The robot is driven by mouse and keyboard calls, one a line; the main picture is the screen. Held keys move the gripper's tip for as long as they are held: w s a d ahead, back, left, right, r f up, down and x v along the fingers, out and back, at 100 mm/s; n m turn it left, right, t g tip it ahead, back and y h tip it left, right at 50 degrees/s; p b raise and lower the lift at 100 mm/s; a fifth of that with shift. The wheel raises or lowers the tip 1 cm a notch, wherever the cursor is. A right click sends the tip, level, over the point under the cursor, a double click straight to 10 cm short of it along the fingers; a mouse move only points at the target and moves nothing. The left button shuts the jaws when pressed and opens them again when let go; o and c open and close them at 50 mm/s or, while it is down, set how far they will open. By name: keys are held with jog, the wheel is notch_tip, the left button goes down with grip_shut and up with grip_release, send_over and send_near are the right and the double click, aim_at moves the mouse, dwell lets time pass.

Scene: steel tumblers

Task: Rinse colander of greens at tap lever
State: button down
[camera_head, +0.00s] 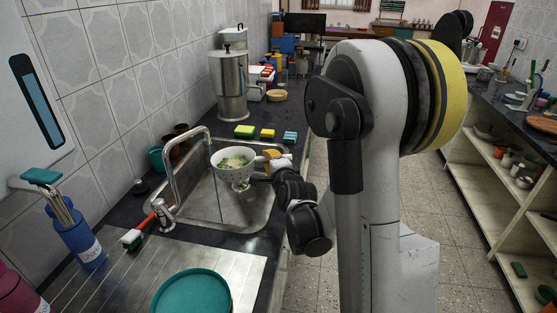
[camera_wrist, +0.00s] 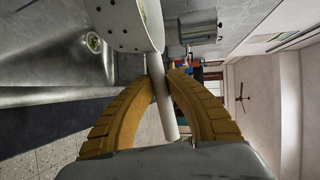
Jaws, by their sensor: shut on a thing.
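The white footed colander (camera_head: 238,178), with pale and green food in it, is held above the sink (camera_head: 258,205), close to the right of the tap spout (camera_head: 174,165). My gripper (camera_head: 272,158) is shut on the colander's handle from the right. In the wrist view, the yellow fingers (camera_wrist: 166,86) close around the pale rod-like handle (camera_wrist: 168,122), and the perforated colander wall (camera_wrist: 125,38) shows above. A metal fitting (camera_head: 163,210) is at the tap's base; I cannot tell how its lever is set. A thin bluish line (camera_head: 216,200) below the spout looks like water.
Sponges (camera_head: 245,131) lie behind the sink near a steel urn (camera_head: 230,85). Dark cups (camera_head: 176,138) stand by the wall. A red-handled brush (camera_head: 133,237), blue utensil holder (camera_head: 80,240) and teal bowl (camera_head: 193,293) are in front. The drainboard's middle is mostly clear.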

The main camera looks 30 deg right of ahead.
aim_at(246, 154)
jog(key=shift+w+a+f, duration=0.25)
jog(key=shift+w+a, duration=0.55)
jog(key=shift+w, duration=0.15)
jog(key=shift+w+a+f, duration=0.25)
jog(key=shift+w+a, duration=0.55)
jog(key=shift+w, duration=0.15)
jog(key=shift+w+a+f, duration=0.25)
jog(key=shift+w+a, duration=0.55)
jog(key=shift+w, duration=0.15)
jog(key=shift+d, duration=0.1)
jog(key=shift+w+d, duration=0.4)
jog(key=shift+s+a, duration=0.1)
jog(key=shift+s+a, duration=0.35)
jog(key=shift+a, duration=0.05)
jog(key=shift+w+d, duration=0.45)
jog(key=shift+d, duration=0.05)
jog(key=shift+s+a, duration=0.15)
